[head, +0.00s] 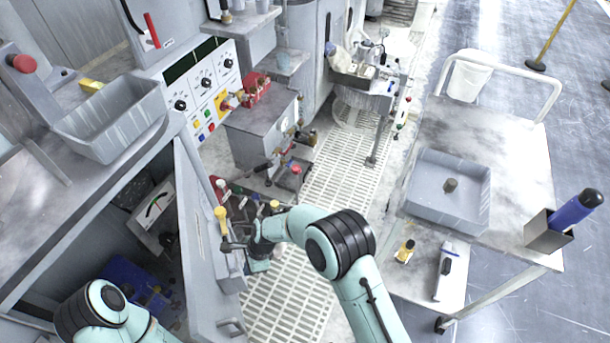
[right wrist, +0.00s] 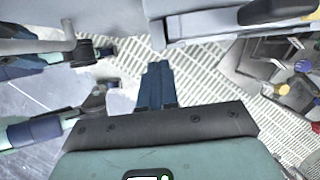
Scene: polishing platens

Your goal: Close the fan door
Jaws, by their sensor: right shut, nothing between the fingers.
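The fan door (head: 198,255) is a grey panel at the lower left of the head view. It stands swung open from the cabinet under the counter, and the dark inside shows to its left. My right gripper (head: 229,246) is at the right side of the door, close to its outer face; I cannot tell whether it touches. In the right wrist view my right gripper (right wrist: 157,70) is shut and empty, its fingers pointing at a grey panel edge across the top. My left arm shows at the lower left of the head view, but its gripper is not visible.
A blue bin (head: 135,283) sits inside the cabinet. A grey tray (head: 110,125) rests on the counter above. Valves and bottles stand on the floor just behind my right gripper. A white cart (head: 520,180) is at the right. Slatted floor (head: 290,305) between is clear.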

